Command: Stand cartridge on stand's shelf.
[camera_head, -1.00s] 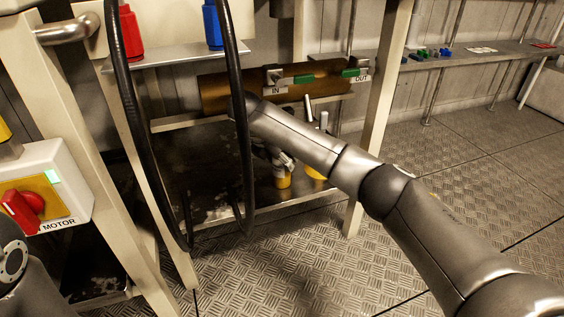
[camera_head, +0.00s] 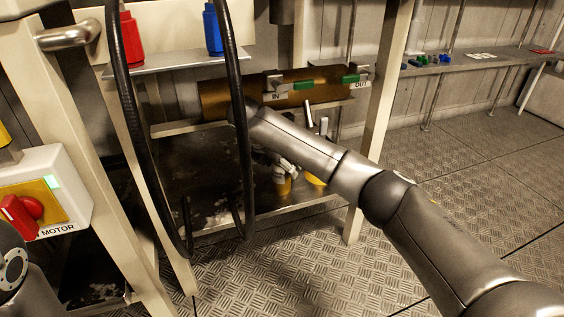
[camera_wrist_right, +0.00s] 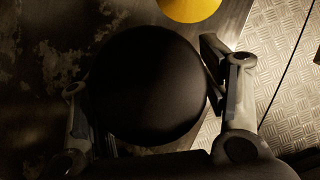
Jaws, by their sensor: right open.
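In the head view a pale cartridge with a yellow lower end (camera_head: 283,186) stands on the stand's lower shelf (camera_head: 235,225), partly hidden by my right gripper (camera_head: 270,157). In the right wrist view a dark round top (camera_wrist_right: 148,85), probably the cartridge's, lies between the fingers of my right gripper (camera_wrist_right: 145,75). The fingers are open, and I cannot tell whether either touches it. A second yellow-based item (camera_head: 314,180) stands just right of it; a yellow shape (camera_wrist_right: 190,8) shows at the wrist view's top. My left gripper is not in view.
A brown horizontal cylinder (camera_head: 230,98) with IN and OUT labels lies above the lower shelf. Black hoses (camera_head: 131,130) hang in front. A cream post (camera_head: 374,130) stands at right. The motor box (camera_head: 70,185) is at left. Floor at right is clear.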

